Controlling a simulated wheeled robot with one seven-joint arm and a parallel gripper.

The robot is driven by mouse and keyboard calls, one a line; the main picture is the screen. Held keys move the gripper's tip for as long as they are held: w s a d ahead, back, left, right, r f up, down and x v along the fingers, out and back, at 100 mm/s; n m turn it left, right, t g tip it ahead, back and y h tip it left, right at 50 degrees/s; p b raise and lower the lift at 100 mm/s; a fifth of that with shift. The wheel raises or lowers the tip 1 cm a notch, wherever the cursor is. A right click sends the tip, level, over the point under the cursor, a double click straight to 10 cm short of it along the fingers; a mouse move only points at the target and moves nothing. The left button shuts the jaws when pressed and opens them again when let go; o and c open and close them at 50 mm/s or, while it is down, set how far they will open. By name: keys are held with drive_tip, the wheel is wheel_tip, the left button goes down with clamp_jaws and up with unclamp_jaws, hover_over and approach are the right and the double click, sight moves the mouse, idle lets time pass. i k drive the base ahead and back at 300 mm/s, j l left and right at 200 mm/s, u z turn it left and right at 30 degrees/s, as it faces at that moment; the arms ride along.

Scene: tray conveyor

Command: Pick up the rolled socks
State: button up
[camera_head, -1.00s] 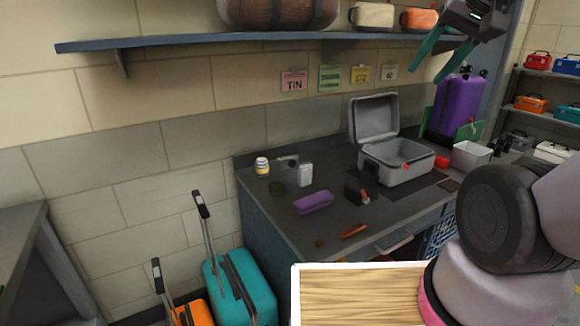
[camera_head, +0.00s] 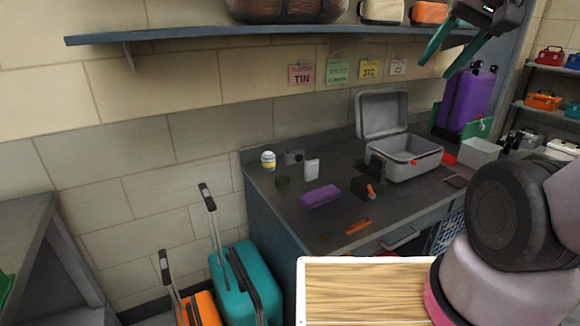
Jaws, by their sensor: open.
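No object on the counter can be told for certain as the rolled socks. A purple, soft-edged oblong (camera_head: 320,197) lies on the dark counter (camera_head: 300,222) in the head view. A small dark green round thing (camera_head: 282,183) sits behind it to the left. Both are small in the picture, and I cannot tell whether either is the socks. My gripper (camera_head: 445,64) is at the top right, high in front of the wall and the shelf's right end. Its two green fingers are apart with nothing between them, well away from the counter things.
An open grey case (camera_head: 412,168) stands at the counter's back right, with a white bin (camera_head: 478,153) beside it. A wall shelf (camera_head: 200,36) hangs above. Teal luggage (camera_head: 252,285) stands on the floor.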

sight(268, 161)
drive_tip(key=i+l+u, duration=0.15)
drive_tip(key=l+u, duration=0.8)
drive_tip(key=i+l, duration=0.05)
drive_tip(key=l, duration=0.05)
